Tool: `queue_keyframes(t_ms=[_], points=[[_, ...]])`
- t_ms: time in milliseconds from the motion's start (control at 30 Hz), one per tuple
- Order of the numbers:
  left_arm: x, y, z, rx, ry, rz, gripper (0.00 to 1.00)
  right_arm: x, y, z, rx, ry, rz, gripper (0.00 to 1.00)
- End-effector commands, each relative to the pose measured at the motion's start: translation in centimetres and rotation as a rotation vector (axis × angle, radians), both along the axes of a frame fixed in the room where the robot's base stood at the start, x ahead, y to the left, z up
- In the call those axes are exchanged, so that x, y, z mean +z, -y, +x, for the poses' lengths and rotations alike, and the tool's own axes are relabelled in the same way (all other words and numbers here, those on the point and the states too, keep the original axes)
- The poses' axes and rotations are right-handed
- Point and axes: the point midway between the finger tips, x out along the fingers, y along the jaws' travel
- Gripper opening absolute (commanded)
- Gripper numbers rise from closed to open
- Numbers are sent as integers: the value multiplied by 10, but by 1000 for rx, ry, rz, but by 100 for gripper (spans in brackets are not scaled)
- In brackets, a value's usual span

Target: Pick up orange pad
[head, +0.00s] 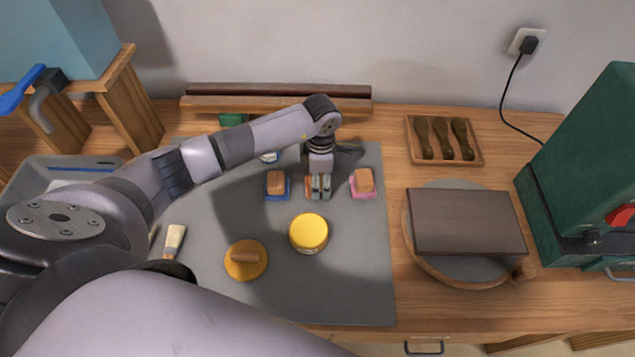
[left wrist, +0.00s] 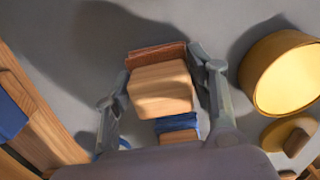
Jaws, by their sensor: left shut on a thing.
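My left gripper (head: 318,186) reaches down onto the grey mat (head: 350,290), between two wooden-topped pads. In the left wrist view its two fingers (left wrist: 165,95) are shut on the sides of a wooden block (left wrist: 160,88) with a rust-orange layer (left wrist: 156,56) along its far edge, which I take as the orange pad. In the head view a bit of its orange (head: 309,181) shows beside the fingers. Whether it touches the mat I cannot tell. My right gripper is not in view.
Close by are a blue pad (head: 277,184) on the left and a pink pad (head: 363,183) on the right. Nearer stand a yellow-lidded jar (head: 309,231) and a round orange piece with a wooden handle (head: 246,262). The mat's front right is clear.

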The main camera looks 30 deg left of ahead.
Motion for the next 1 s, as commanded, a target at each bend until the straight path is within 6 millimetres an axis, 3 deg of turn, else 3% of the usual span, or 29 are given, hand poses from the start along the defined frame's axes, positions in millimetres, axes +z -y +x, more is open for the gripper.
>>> queue_keyframes(t_ms=[200, 467, 633, 767, 1000], points=[[0, 0, 0, 0, 1, 1, 23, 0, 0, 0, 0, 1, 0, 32], [2, 0, 1, 0, 1, 0, 23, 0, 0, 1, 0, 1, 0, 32], [14, 0, 1, 0, 3, -1, 23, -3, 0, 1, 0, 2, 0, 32], [35, -1, 2, -1, 6, 0, 23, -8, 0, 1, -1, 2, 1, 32], [101, 0, 3, 0, 10, 0, 23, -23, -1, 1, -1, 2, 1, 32]])
